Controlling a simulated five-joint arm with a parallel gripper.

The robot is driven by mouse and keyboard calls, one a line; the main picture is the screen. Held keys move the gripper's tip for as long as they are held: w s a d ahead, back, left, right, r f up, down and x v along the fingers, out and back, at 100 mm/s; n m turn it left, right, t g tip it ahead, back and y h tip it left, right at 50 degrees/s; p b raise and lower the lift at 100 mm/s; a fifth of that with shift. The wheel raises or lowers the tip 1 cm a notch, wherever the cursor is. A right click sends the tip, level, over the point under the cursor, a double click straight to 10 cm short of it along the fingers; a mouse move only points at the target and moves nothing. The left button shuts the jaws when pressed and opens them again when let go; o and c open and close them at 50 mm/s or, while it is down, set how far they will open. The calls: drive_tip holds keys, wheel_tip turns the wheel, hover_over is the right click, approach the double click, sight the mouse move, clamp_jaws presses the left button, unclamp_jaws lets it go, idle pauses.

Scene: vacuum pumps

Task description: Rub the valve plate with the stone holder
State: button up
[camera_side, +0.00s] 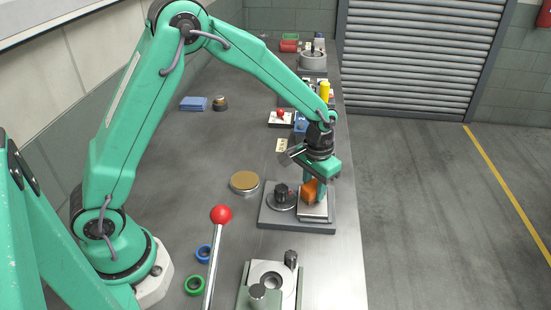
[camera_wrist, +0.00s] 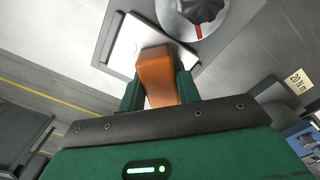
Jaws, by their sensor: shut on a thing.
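The orange stone holder (camera_side: 309,192) is clamped between the fingers of my gripper (camera_side: 314,186). In the wrist view the stone holder (camera_wrist: 157,78) sits between the two green fingers of my gripper (camera_wrist: 159,92). The square, pale metal valve plate (camera_side: 314,212) is at the right end of a grey base. The stone holder is over the plate and its lower end looks on or very close to it; I cannot tell if they touch. The plate also shows in the wrist view (camera_wrist: 122,48), partly hidden by the holder and fingers.
The grey base (camera_side: 270,218) also carries a black knob (camera_side: 282,192) left of the plate. A tan disc (camera_side: 244,181) lies further left. A red-ball lever (camera_side: 221,215) and a fixture (camera_side: 272,275) stand in front. The table's right edge is close.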

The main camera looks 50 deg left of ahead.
sight(313, 210)
drive_tip(key=shift+w+a, duration=0.9)
drive_tip(key=s+d, duration=0.5)
drive_tip(key=shift+d, duration=0.1)
wheel_tip(313, 210, up, 8)
drive_tip(key=shift+r, duration=0.15)
drive_tip(key=shift+s, duration=0.1)
idle(0.5)
